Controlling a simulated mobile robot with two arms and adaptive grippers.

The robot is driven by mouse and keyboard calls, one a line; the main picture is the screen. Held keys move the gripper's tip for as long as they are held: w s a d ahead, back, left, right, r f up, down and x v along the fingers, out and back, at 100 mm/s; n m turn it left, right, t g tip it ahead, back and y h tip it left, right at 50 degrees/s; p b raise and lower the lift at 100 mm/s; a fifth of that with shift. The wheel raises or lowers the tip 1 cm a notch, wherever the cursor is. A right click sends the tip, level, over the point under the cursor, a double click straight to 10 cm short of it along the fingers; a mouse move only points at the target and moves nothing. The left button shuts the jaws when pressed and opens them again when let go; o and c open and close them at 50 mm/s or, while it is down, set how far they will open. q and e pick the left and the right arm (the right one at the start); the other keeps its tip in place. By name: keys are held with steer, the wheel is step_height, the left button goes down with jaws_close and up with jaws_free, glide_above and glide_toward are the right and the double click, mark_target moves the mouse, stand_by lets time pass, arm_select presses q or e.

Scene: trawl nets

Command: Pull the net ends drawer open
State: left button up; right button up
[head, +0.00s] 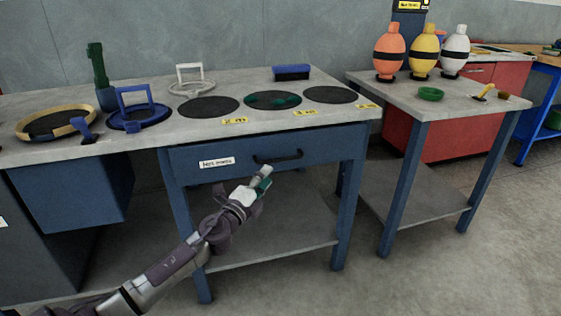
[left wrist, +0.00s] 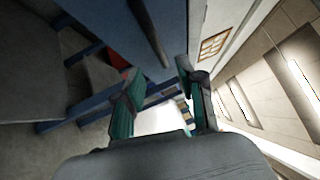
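The net ends drawer (head: 232,149) is a blue front under the grey bench top, with a white label and a black bar handle (head: 278,157). The drawer looks shut, its front flush with the bench frame. My left gripper (head: 264,175) is just below and in front of the handle. In the left wrist view its green fingers (left wrist: 160,68) are spread apart, with the dark handle bar (left wrist: 147,32) ahead of the gap between them. The fingers do not appear closed on the bar. My right gripper is in neither view.
The bench top (head: 190,130) holds black discs with yellow labels, ring frames and a blue brush-like block (head: 291,72). A lower shelf (head: 275,235) lies under the drawer. A second table (head: 455,100) with coloured floats stands to the right. The floor in front is clear.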

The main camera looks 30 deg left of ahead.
mark_target(280, 160)
arm_select(q)
steer(key=w, duration=0.5)
steer(key=w+r, duration=0.1)
steer(key=w, duration=0.2)
steer(key=shift+w+a+b, duration=0.1)
steer(key=shift+a+b, duration=0.2)
steer(key=shift+w+r, duration=0.1)
steer(key=shift+w, duration=0.35)
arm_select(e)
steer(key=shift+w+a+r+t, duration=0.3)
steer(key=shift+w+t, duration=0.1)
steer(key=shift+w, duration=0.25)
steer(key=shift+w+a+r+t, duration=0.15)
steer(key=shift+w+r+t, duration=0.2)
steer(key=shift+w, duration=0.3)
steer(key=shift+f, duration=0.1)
arm_select(q)
jaws_close()
